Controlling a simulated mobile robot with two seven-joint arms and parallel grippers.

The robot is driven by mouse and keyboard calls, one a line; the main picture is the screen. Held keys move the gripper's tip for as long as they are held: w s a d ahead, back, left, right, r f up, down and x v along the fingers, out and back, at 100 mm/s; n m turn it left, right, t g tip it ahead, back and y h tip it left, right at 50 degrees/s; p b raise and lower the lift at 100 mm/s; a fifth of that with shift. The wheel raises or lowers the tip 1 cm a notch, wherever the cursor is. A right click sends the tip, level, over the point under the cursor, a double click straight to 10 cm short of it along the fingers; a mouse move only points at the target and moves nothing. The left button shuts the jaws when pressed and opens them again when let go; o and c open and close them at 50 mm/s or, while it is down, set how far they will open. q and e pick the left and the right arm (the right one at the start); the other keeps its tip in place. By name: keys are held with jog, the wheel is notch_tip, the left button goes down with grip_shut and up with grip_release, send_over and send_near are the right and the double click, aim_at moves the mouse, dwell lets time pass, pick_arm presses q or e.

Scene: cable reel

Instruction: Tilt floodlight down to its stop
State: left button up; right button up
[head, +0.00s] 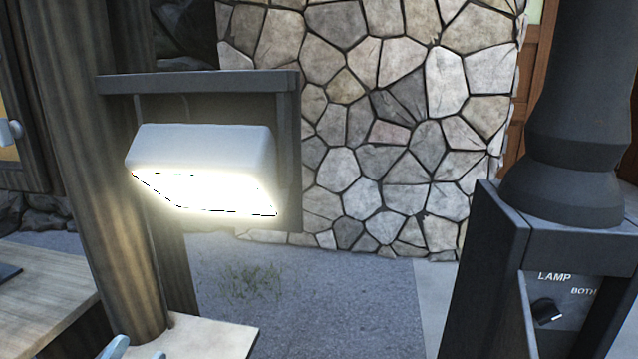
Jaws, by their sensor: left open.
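The floodlight (203,152) is a light grey box-shaped lamp in the left half of the head view. It is mounted in a dark frame beside a wooden post. Its lit face glows bright white and points mostly downward, with the front edge slightly lower on the right in the picture. Its hinge is hidden. My left gripper (137,352) barely shows at the bottom left edge, as two pale fingertips apart with nothing seen between them. It is well below the floodlight and not touching it. My right gripper is not in view.
The dark frame (200,83) surrounds the lamp's back and top. The wooden post (95,150) stands close on its left. A wooden surface (215,338) lies below. A dark housing with a LAMP knob (547,311) stands at right. A stone wall (385,120) is behind.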

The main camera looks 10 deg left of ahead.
pick_arm(q)
jog(key=s+d+f+n+g+y, duration=0.1)
jog(key=s+d+f+g, duration=0.1)
jog(key=s+f+g, duration=0.2)
jog(key=s+d+f+n+g+y+p, duration=0.1)
jog(key=s+d+f+g+y, duration=0.1)
jog(key=s+f, duration=0.7)
jog(key=s+d+f+n+g+y+p, duration=0.1)
jog(key=s+d+f+g+y, duration=0.1)
jog(key=s+d+f+g, duration=0.2)
notch_tip(320, 180, down, 3)
jog(key=shift+s+r+n+g, duration=0.15)
jog(key=shift+s+n+g, duration=0.25)
jog(key=shift+s+g, duration=0.7)
jog(key=shift+s+d, duration=0.1)
